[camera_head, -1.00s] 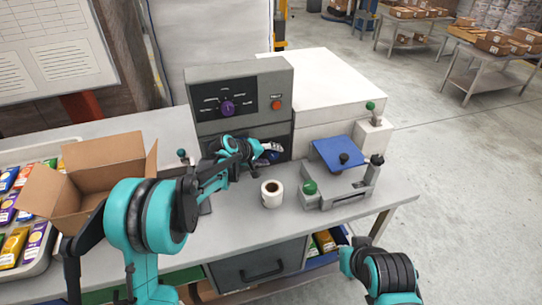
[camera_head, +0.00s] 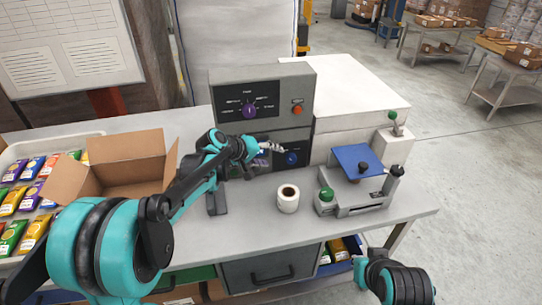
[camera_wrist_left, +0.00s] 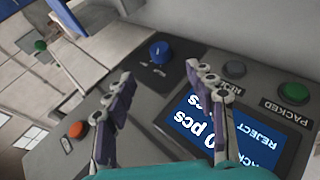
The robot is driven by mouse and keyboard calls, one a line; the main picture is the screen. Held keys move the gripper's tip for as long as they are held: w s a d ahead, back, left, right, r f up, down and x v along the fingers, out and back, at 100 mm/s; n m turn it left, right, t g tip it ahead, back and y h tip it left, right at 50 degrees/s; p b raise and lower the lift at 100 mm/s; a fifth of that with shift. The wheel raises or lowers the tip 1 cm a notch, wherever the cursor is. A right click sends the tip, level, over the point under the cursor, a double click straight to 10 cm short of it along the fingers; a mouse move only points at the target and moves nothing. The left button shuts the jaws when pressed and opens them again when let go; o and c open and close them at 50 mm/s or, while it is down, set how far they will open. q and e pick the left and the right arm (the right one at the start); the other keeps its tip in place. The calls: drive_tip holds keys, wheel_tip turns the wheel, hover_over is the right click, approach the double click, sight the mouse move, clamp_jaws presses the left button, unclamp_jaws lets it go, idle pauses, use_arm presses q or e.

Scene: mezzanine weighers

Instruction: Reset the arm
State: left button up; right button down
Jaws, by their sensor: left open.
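My left gripper (camera_head: 275,148) is in front of the grey control box (camera_head: 226,87) on the bench, at the height of its lower panel. In the left wrist view the left gripper (camera_wrist_left: 165,100) has its two fingers spread apart with nothing between them. Beyond the fingers are a blue knob (camera_wrist_left: 159,50), a blue display (camera_wrist_left: 215,125) reading "pcs" and "REJECT", a green button (camera_wrist_left: 294,91) marked "PACKED", and an orange button (camera_wrist_left: 78,130). My right arm shows only in part at the bottom right of the head view; its gripper is not visible.
An open cardboard box (camera_head: 112,150) and a tray of colourful packets (camera_head: 25,180) stand at the left. A white label roll (camera_head: 288,200) and a device with a blue plate (camera_head: 357,161) stand at the right. The bench front between them is fairly clear.

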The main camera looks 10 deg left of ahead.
use_arm(q)
drive_tip(key=s+a+r+m+y, duration=0.1)
drive_tip(key=s+a+y, duration=0.1)
drive_tip(key=s, duration=0.6)
drive_tip(key=s+a+r+m+y, duration=0.1)
drive_tip(key=s+a+r, duration=0.1)
drive_tip(key=s, duration=0.7)
drive_tip(key=s+a+f+m+y, duration=0.1)
drive_tip(key=s+a+f+y, duration=0.1)
drive_tip(key=s, duration=0.6)
drive_tip(key=s+a+f+m+y, duration=0.2)
drive_tip(key=s+a+f, duration=0.1)
drive_tip(key=s, duration=0.5)
drive_tip(key=shift+a+f, duration=0.3)
drive_tip(key=shift+a, duration=0.4)
